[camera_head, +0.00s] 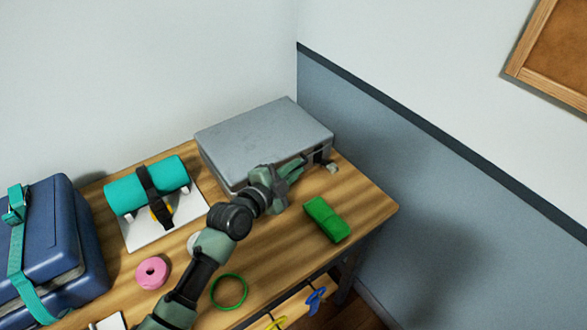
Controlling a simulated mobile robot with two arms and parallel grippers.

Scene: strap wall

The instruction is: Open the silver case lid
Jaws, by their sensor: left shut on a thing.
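The silver case (222,178) stands at the back of the wooden table, in the corner by the walls. Its flat grey lid (262,128) is down and looks closed. My left gripper (298,164) is at the front edge of the case, right of its middle, shut on the edge of the lid; the exact grip is hard to see. My left arm and gripper hide part of the case's front. A dark latch shows near the case's front right corner. My right gripper is not in view.
Walls stand close behind and to the right.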

